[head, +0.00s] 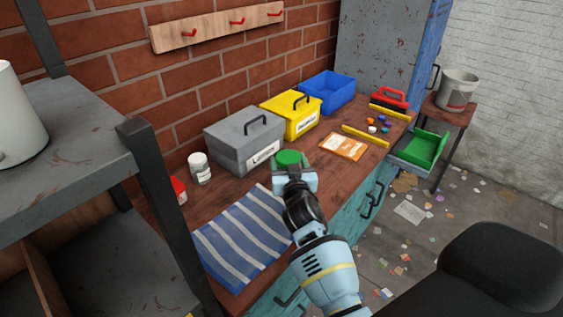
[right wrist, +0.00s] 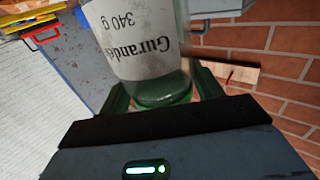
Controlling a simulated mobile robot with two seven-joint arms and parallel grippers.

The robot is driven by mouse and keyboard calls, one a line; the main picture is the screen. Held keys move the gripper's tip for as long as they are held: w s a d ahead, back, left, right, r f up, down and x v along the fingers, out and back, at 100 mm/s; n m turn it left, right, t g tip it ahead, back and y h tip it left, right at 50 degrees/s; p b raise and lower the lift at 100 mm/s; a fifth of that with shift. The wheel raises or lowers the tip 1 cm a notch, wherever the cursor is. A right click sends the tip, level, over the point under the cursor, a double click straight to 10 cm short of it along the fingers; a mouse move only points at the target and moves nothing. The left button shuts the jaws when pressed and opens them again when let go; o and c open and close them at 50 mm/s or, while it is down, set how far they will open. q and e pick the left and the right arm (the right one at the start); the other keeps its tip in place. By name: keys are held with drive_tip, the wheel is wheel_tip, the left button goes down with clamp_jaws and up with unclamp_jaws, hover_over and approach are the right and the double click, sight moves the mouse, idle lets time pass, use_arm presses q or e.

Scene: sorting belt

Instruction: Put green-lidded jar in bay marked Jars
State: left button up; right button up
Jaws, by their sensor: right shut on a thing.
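The green-lidded jar (head: 289,157) is in my right gripper (head: 294,174), over the wooden bench in front of the grey box. In the right wrist view the jar (right wrist: 150,85) shows its white label with "340 g" and a green lower part between the fingers; the picture is upside down. My right gripper (right wrist: 160,100) is shut on it. In the head view only the lid shows well; the gripper hides the rest. No bay marked Jars can be read. My left gripper is not in view.
A grey lidded box (head: 228,140), a yellow lidded box (head: 282,117) and an open blue bin (head: 327,92) line the wall. A white-lidded jar (head: 199,168) stands left.

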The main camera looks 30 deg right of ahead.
drive_tip(key=s+a+r+n+y, duration=0.1)
drive_tip(key=s+a, duration=0.3)
drive_tip(key=s, duration=0.4)
drive_tip(key=s+a+r+n+y, duration=0.1)
drive_tip(key=s+a+y, duration=0.2)
drive_tip(key=s, duration=0.6)
drive_tip(key=s+a+r+n+t+y, duration=0.1)
drive_tip(key=s+a+n+y, duration=0.1)
drive_tip(key=s+a, duration=0.3)
drive_tip(key=s, duration=0.3)
drive_tip(key=shift+s, duration=0.2)
